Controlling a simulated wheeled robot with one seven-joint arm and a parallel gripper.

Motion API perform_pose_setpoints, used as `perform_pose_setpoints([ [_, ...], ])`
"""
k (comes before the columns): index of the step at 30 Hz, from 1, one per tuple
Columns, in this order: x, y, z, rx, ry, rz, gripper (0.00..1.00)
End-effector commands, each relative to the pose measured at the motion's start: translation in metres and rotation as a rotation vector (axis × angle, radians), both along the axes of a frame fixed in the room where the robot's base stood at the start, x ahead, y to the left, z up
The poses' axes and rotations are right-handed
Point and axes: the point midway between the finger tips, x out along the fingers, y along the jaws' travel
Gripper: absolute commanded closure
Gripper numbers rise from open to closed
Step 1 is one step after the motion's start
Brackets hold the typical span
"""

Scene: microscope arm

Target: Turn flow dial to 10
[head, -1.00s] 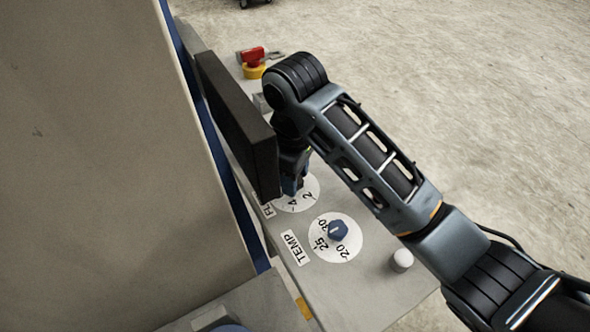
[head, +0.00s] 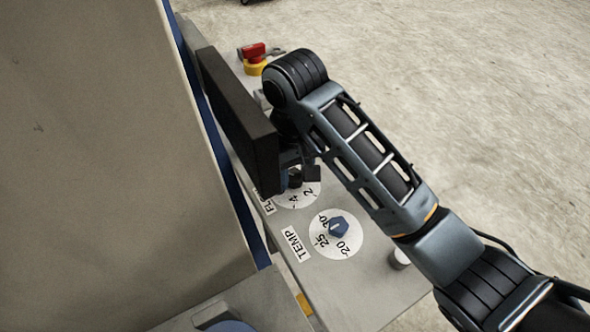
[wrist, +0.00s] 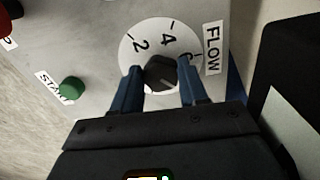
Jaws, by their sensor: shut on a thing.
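The flow dial is a white round scale (wrist: 148,38) with a dark knob (wrist: 162,72), beside a FLOW label (wrist: 212,48) in the wrist view. The numbers 2, 4 and part of a 6 show; the rest of the scale is hidden by my gripper. My gripper (wrist: 161,82) has its two blue fingers on either side of the knob, shut on it. A pale mark shows on the knob, but its reading is unclear. In the head view the flow scale (head: 311,198) is partly covered by my gripper (head: 301,180).
A TEMP dial (head: 338,229) with a blue knob sits nearer on the same grey panel. A dark upright screen (head: 240,125) stands close left of my gripper. A green START button (wrist: 71,88) and a red-and-yellow switch (head: 254,58) are on the panel.

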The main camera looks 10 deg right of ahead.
Motion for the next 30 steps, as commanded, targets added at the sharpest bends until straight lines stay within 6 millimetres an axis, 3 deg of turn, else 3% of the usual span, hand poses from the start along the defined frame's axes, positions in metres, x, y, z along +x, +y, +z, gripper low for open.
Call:
perform_pose_setpoints([
  [14,0.001,0.0002,0.0014,0.001,-0.004,-0.015,0.88],
  [15,0.001,0.0002,0.0014,0.001,-0.004,-0.015,0.56],
  [23,0.0006,0.0002,0.0007,0.001,-0.002,-0.015,0.31],
  [30,0.0005,0.0002,0.0007,0.001,-0.002,-0.015,0.31],
])
